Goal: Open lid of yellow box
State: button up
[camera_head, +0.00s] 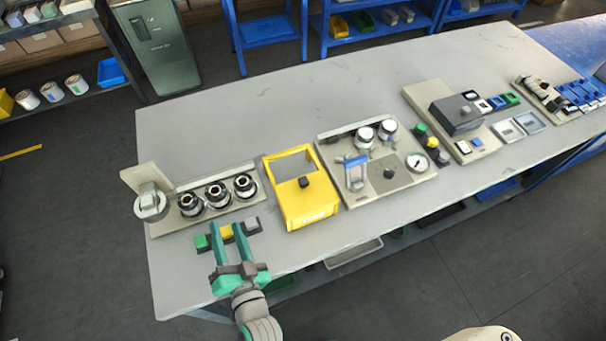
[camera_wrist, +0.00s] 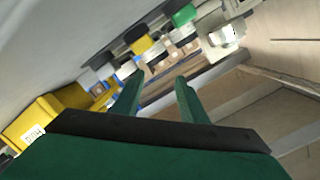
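The yellow box (camera_head: 307,205) stands on the grey table, left of the middle. Its lid (camera_head: 303,176) has a window in its far part and a dark knob (camera_head: 304,182); it looks shut. My gripper (camera_head: 229,228) is left of the box, near the table's front edge, with its green fingers apart and pointing over the row of coloured buttons. In the wrist view the gripper (camera_wrist: 158,88) is open and empty, and the yellow box (camera_wrist: 40,118) shows at the left, partly cut off by the frame and hidden by the gripper body.
A panel with several black-ringed connectors (camera_head: 218,194) lies behind my gripper. Green, yellow and grey buttons (camera_head: 226,232) sit by the fingers. A panel with a gauge (camera_head: 417,163) stands close right of the box. The table (camera_head: 230,115) behind these panels is clear.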

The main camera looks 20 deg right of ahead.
jog(key=w+a+r+n+g+y, duration=0.25)
jog(key=w+a+r+y, duration=0.2)
jog(key=w+r, duration=0.5)
jog(key=w+a+r+n+g+y, duration=0.1)
jog(key=w+a+r+n+y, duration=0.25)
jog(key=w+r+y, duration=0.45)
jog(key=n+g+h, duration=0.2)
jog(key=g+h, duration=1.1)
jog(key=h, duration=0.1)
send_near(304, 180)
notch_tip(304, 180, down, 8)
jog(key=shift+w+d+f, duration=0.1)
jog(key=shift+w, duration=0.1)
jog(key=shift+s, duration=0.1)
